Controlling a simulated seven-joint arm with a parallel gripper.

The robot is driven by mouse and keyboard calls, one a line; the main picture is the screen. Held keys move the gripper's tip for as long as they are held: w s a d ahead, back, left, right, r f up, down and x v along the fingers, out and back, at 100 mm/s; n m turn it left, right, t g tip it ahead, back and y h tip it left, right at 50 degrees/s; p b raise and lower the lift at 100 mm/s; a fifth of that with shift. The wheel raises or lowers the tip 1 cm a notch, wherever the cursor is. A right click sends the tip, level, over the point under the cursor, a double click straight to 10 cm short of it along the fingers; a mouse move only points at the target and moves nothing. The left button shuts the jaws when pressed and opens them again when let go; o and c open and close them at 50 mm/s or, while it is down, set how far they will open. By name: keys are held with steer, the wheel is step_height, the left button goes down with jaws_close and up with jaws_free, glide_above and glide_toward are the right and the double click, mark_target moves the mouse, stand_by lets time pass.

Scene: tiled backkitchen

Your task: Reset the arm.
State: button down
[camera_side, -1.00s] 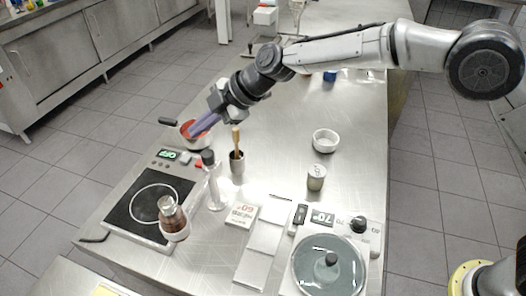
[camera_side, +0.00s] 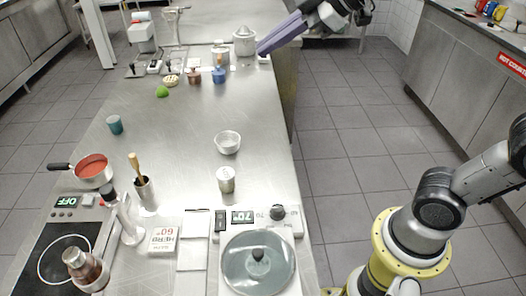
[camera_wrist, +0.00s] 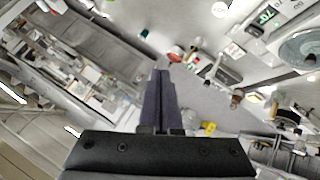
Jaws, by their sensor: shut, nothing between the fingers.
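My gripper (camera_side: 262,49) is raised at the top of the side view, by the far right part of the steel counter (camera_side: 185,130). Its long purple fingers are together with nothing between them, and they point down and to the left. In the wrist view the shut fingers of my gripper (camera_wrist: 160,74) point up the picture, with the room tilted behind them. Part of my arm above the gripper is cut off by the top edge of the side view.
A saucepan with red contents (camera_side: 93,170), a hotplate (camera_side: 50,245), a white bowl (camera_side: 228,142), a metal cup (camera_side: 226,180) and a lidded pan (camera_side: 258,268) stand on the nearer counter. A white juicer (camera_side: 245,40) stands close to my fingers. The counter's middle is clear.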

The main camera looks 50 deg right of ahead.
steer(key=s+d+f+m+g+h, duration=0.1)
steer(key=s+d+f+m, duration=0.3)
steer(key=s, duration=0.5)
steer(key=s+d+f+m+g+h, duration=0.2)
steer(key=s+d+f+m, duration=0.2)
steer(key=s+f+m, duration=0.4)
step_height(320, 180, down, 2)
steer(key=shift+s+d+f+h, duration=0.15)
steer(key=shift+s+f+h, duration=0.1)
steer(key=shift+s+h, duration=0.15)
